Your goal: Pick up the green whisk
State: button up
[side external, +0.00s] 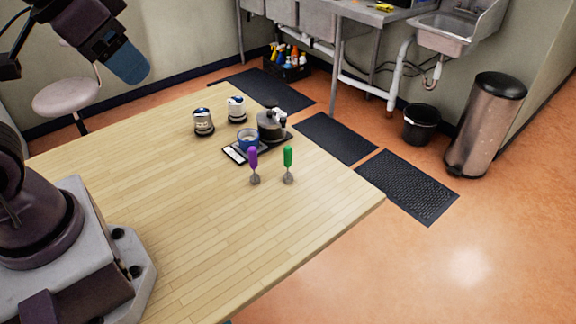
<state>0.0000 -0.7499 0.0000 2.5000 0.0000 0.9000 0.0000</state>
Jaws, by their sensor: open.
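The green whisk (287,158) stands upright on the wooden table (190,235), toward its far right part. Its green handle is up and its small metal whisk head is down. A purple whisk (253,159) stands just to its left in the same pose, apart from it. Part of my arm with a blue end shows in the upper left, high up and far from the whisks. I cannot make out my gripper's fingers in this view. Nothing touches the green whisk.
Two canisters (203,122) (236,109) stand farther back. The table's right edge is near the green whisk. The table's front and left are clear.

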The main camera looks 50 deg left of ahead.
jog(key=n+g+y, duration=0.1)
jog(key=n+g, duration=0.4)
jog(key=n, duration=0.8)
send_over(288, 157)
notch_tip(288, 157, down, 18)
jog(key=shift+w+f, duration=0.1)
jog(key=shift+w, duration=0.05)
jog(key=shift+n, duration=0.3)
jog(key=f, duration=0.8)
jog(key=a+f, duration=0.1)
jog(key=f, duration=0.3)
jog(key=shift+w+f, duration=0.2)
jog(key=shift+w, duration=0.05)
grip_shut()
